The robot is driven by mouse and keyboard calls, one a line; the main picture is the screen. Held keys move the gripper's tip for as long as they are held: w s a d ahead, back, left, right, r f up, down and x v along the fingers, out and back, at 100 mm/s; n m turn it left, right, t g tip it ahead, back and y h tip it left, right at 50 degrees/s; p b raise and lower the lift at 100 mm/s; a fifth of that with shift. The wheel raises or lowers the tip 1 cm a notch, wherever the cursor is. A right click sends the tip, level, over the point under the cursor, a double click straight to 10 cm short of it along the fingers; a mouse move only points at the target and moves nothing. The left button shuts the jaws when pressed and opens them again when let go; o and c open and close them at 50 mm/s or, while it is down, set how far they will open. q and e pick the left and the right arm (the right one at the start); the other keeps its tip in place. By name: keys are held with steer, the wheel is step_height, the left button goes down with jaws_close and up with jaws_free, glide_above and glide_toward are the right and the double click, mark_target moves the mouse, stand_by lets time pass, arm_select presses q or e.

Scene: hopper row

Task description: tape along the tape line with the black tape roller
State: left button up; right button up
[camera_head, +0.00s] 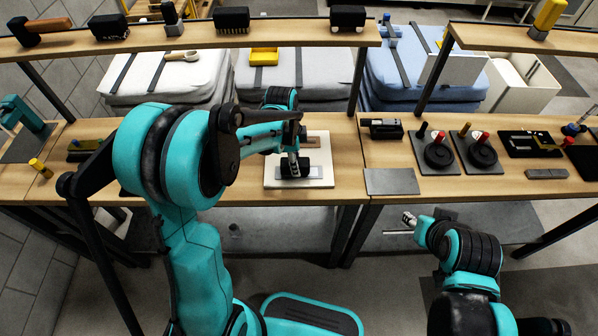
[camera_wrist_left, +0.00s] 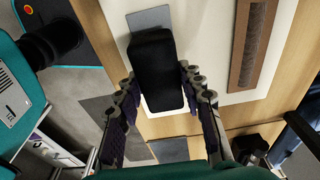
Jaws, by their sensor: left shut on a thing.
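The black tape roller (camera_wrist_left: 157,70) is a dark rounded block between the two fingers of my left gripper (camera_wrist_left: 156,76) in the left wrist view. My left gripper (camera_head: 293,160) is shut on it, low over the white board (camera_head: 322,178) on the bench. In the head view, the tape roller (camera_head: 295,170) shows dark below the fingers, over a grey strip (camera_wrist_left: 148,20) on the board. I cannot tell whether it touches the strip. The tape line itself is not clearly seen. My right gripper (camera_head: 408,219) hangs in front of the bench, away from the board; its fingers are too small to read.
A grey plate (camera_head: 391,181), a black device (camera_head: 382,129) and two round black tools stand to the right. A shelf (camera_head: 270,35) with several tools runs above the bench.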

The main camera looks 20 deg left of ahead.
arm_select(q)
steer(key=shift+a, duration=0.15)
steer(key=shift+s+a, duration=0.2)
steer(key=shift+a, duration=0.5)
steer(key=shift+s+a, duration=0.2)
steer(key=shift+a, duration=0.55)
steer(key=shift+s+a, duration=0.2)
steer(key=shift+a, duration=0.5)
steer(key=shift+s+a, duration=0.3)
steer(key=shift+a, duration=0.65)
steer(key=shift+r+p, duration=0.65)
steer(key=shift+r, duration=0.35)
